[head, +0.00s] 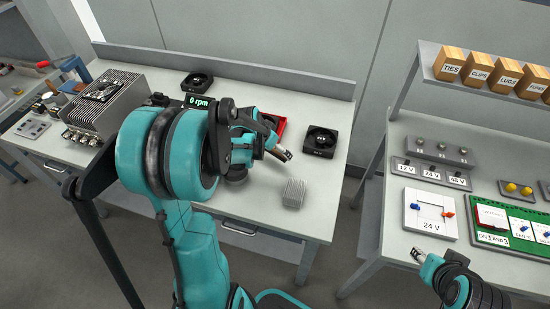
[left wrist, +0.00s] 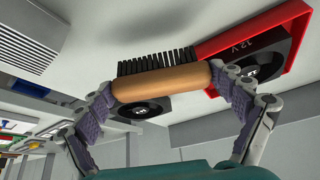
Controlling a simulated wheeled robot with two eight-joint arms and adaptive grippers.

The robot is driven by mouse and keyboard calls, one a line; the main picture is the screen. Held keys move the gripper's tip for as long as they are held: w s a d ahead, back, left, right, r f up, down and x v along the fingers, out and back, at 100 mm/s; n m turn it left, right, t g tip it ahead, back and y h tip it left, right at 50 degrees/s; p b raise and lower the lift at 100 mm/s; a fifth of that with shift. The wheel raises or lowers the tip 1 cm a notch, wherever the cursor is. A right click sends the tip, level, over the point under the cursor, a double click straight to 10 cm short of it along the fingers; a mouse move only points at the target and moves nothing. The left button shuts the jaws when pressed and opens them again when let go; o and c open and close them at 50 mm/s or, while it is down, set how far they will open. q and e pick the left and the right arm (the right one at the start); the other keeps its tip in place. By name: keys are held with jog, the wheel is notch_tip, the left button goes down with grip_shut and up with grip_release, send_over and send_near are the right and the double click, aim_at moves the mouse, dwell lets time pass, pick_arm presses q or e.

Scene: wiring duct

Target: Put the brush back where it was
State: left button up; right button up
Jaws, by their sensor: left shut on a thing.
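The brush (left wrist: 165,80) has a tan wooden handle and a row of black bristles. In the left wrist view my left gripper (left wrist: 163,88) is shut on its handle, one purple pad at each end. In the head view my left gripper (head: 279,150) is over the left workbench, near a red tray (head: 281,124); the brush is hidden there. The red tray also shows in the left wrist view (left wrist: 298,76), beyond the brush, holding a fan marked 12 V (left wrist: 255,60). My right gripper (head: 420,254) is by the right bench's front edge; its opening is unclear.
Black fans stand on the left bench (head: 320,141), (head: 197,82). A finned grey block (head: 293,193) sits near its front edge. A large metal unit (head: 106,103) stands at left. The right bench holds a 24 V switch board (head: 430,214) and a green board (head: 490,239). A gap separates the benches.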

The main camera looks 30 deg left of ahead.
aim_at(274, 155)
pick_arm(q)
notch_tip(274, 155, down, 4)
jog(key=shift+a+f+b, duration=0.1)
jog(key=shift+f+b, duration=0.05)
jog(key=shift+b, duration=0.75)
jog(key=shift+f, duration=0.1)
jog(key=o, duration=0.8)
jog(key=shift+c, duration=0.2)
jog(key=shift+r, duration=0.2)
